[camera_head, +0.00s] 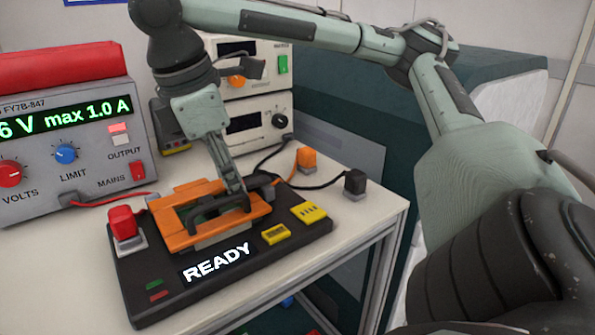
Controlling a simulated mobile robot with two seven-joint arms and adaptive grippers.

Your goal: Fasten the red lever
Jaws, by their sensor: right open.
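The red lever (122,222) looks like the red block on a grey base at the left back corner of the black test board (215,285). It stands upright. My right gripper (246,202) reaches down from above, over the orange frame (170,238) on the board, to the right of the red lever and apart from it. The right gripper is open; its fingertips are small and dark against dark parts, so contact with the frame cannot be told. My left gripper is not in view.
A power supply (70,155) stands at the left, with more instruments (262,60) behind. Orange (307,158) and black (355,182) blocks on grey bases stand at the board's right back. The board's display (215,263) reads READY. The trolley top (385,212) ends at right.

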